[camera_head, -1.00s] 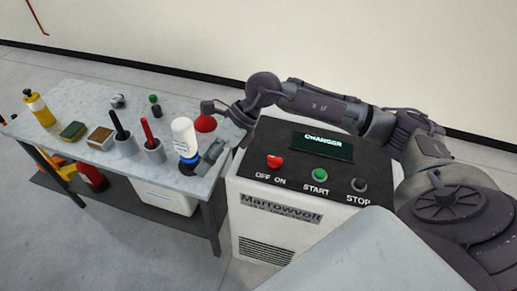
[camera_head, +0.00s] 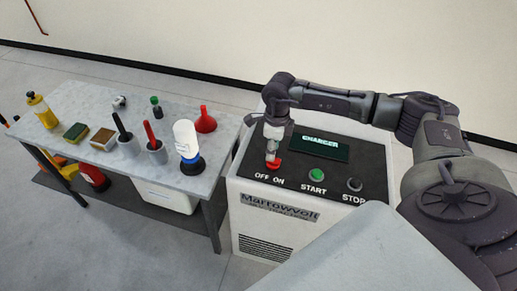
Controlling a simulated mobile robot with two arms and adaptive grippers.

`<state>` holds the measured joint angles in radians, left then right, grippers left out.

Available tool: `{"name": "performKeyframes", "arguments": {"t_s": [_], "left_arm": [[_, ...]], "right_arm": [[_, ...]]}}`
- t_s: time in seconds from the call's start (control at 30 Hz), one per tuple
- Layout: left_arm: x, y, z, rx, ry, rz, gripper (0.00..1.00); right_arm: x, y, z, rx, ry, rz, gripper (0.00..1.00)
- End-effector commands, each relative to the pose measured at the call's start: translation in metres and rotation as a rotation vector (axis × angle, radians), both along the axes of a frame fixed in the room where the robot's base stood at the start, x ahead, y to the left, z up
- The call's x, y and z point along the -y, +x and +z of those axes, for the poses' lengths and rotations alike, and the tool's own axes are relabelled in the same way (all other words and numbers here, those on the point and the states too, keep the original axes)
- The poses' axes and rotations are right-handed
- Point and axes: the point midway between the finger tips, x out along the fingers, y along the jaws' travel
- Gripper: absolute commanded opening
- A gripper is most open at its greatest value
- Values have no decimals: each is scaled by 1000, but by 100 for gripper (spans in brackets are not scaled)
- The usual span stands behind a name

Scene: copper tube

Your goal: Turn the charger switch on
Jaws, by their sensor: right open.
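The charger (camera_head: 278,207) is a pale box with a black sloped top panel. Its red OFF/ON switch (camera_head: 274,165) is at the left of the panel, above the labels "OFF ON", and is partly hidden. My right gripper (camera_head: 271,156) points down at the red switch, with its fingertips at or just above it; I cannot tell whether they touch. Its jaws look narrow from here. A green START button (camera_head: 317,174) and a dark STOP button (camera_head: 354,184) are to the right. The display (camera_head: 320,146) reads "CHARGER". My left gripper is not in view.
A grey workbench (camera_head: 75,108) stands left of the charger. It holds a white bottle (camera_head: 185,138), a red funnel (camera_head: 205,121), cups with tools, a sponge (camera_head: 76,131) and a yellow bottle (camera_head: 42,111). A wall is behind.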

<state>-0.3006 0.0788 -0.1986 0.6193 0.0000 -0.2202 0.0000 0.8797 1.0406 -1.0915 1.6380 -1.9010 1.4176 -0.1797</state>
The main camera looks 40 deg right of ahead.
Motion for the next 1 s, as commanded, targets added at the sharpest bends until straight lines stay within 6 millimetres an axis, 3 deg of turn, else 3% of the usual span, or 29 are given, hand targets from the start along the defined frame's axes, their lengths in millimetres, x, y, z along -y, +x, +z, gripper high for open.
{"name": "performKeyframes", "arguments": {"t_s": [0.23, 0.57, 0.6, 0.83, 1.0], "left_arm": [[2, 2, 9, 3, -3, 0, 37], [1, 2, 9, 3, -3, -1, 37], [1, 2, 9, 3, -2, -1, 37], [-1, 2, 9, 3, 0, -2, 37], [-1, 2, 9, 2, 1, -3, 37]], "right_arm": [[2, -1, -28, -1, -1, -3, 42], [2, 0, -34, 1, -1, -2, 42], [2, 0, -34, 1, -1, -2, 40], [2, 0, -33, 1, 0, -2, 2], [1, 0, -33, 0, 1, -1, 0]]}}
